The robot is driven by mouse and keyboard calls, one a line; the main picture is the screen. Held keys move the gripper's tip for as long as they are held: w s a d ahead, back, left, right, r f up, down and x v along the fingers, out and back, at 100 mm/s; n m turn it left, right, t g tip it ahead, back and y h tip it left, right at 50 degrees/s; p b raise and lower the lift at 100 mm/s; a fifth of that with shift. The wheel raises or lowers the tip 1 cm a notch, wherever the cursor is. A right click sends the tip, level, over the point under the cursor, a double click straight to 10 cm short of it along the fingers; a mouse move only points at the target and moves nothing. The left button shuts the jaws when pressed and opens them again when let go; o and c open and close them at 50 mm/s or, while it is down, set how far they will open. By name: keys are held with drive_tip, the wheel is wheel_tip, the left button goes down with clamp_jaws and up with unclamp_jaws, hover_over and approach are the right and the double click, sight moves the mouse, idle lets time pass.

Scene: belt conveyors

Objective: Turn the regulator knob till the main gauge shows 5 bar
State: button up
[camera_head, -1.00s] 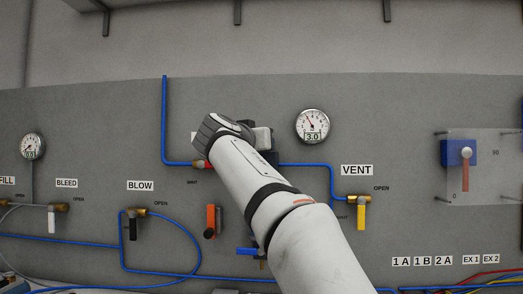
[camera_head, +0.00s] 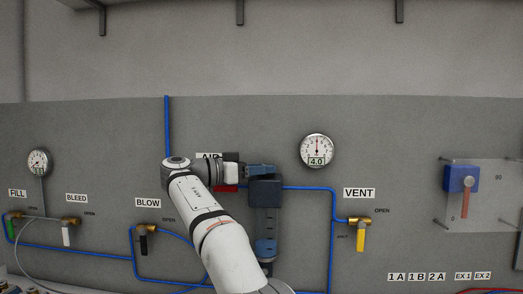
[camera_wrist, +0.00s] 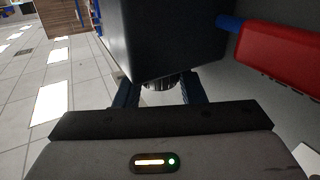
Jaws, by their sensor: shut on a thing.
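The main gauge (camera_head: 317,150) is a round white dial on the grey panel; its digital window reads 4.0. The regulator (camera_head: 265,192) is a dark blue block in the blue air line, with a blue bowl below it. My gripper (camera_head: 261,169) reaches in from the left at the top of the regulator. In the wrist view, its two dark fingers (camera_wrist: 159,91) are shut on the ridged dark knob (camera_wrist: 158,84), just below the large dark regulator body (camera_wrist: 165,38). The knob is mostly hidden in the head view by the fingers.
A red part (camera_head: 226,188) on the air line sits just left of the regulator, partly behind my arm. The VENT valve (camera_head: 360,230) with a yellow handle is to the right. The BLOW valve (camera_head: 145,235) is to the left. The panel around the main gauge is clear.

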drive_tip(key=shift+w+m+g+h+p, duration=0.15)
drive_tip(key=shift+m+g+h+p, duration=0.35)
drive_tip(key=shift+g+p, duration=0.55)
drive_tip(key=shift+f+m+p, duration=0.3)
drive_tip(key=shift+p, duration=0.2)
drive_tip(key=o, duration=1)
drive_tip(key=shift+r, duration=0.2)
drive_tip(key=shift+r, duration=0.1)
drive_tip(key=shift+a+p, duration=0.15)
drive_tip(key=shift+p, duration=0.2)
